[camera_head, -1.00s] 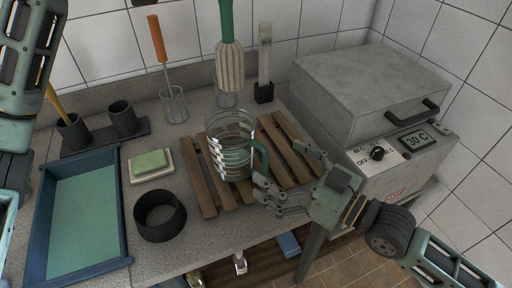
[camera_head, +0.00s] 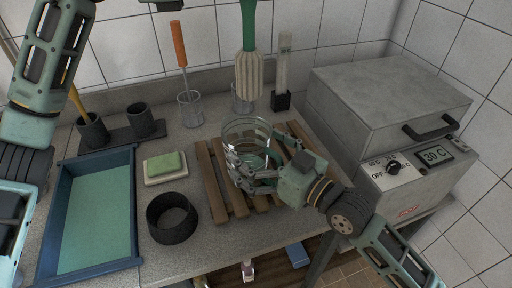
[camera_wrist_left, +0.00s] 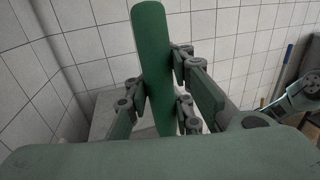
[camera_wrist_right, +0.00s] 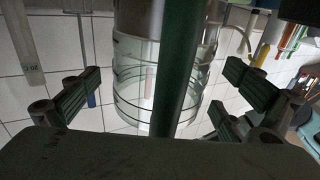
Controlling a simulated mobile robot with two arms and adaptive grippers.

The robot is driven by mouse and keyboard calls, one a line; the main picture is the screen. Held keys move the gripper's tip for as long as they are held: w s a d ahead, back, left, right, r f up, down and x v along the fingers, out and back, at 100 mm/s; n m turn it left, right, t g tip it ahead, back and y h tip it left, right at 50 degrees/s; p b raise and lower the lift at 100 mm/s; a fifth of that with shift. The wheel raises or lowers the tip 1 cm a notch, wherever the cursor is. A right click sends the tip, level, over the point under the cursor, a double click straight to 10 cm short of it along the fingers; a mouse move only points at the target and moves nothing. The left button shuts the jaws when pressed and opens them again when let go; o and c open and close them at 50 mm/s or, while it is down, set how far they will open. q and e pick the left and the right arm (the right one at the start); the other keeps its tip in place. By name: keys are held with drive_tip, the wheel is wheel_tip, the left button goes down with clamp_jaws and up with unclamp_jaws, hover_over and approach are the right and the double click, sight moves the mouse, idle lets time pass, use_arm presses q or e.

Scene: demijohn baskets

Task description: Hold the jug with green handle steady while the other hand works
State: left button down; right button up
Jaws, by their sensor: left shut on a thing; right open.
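The glass jug (camera_head: 246,130) with a green handle stands upright on the wooden slatted rack. My right gripper (camera_head: 256,178) is open at the jug's near side, around its handle. In the right wrist view the green handle (camera_wrist_right: 178,70) runs between the spread fingers, with the clear jug wall (camera_wrist_right: 135,85) behind it. A brush with pale bristles (camera_head: 249,76) hangs head down above and behind the jug. My left gripper (camera_wrist_left: 157,75) is shut on the brush's green handle (camera_wrist_left: 152,40). The left fingers are mostly out of the head view.
A grey heated box (camera_head: 390,95) stands right of the rack (camera_head: 213,185). Left are a green sponge (camera_head: 165,164), a black ring (camera_head: 172,218), a blue tray (camera_head: 92,215) and dark cups (camera_head: 142,120). Behind stand a glass with an orange-handled tool (camera_head: 180,45) and a cylinder (camera_head: 283,65).

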sight(246, 17)
drive_tip(key=c, duration=1.7)
use_arm(q)
drive_tip(key=f+n+t, duration=0.1)
drive_tip(key=f+t, duration=0.1)
drive_tip(key=a+f+n+t, duration=0.1)
drive_tip(key=f+t, duration=0.1)
drive_tip(key=shift+w+f+n+y, duration=0.1)
drive_tip(key=shift+w+n+y, duration=0.2)
drive_tip(key=shift+y, duration=0.1)
drive_tip(key=shift+f+t, duration=0.3)
drive_tip(key=shift+f, duration=1.5)
drive_tip(key=shift+f, duration=6.8)
use_arm(e)
drive_tip(key=shift+f, duration=0.1)
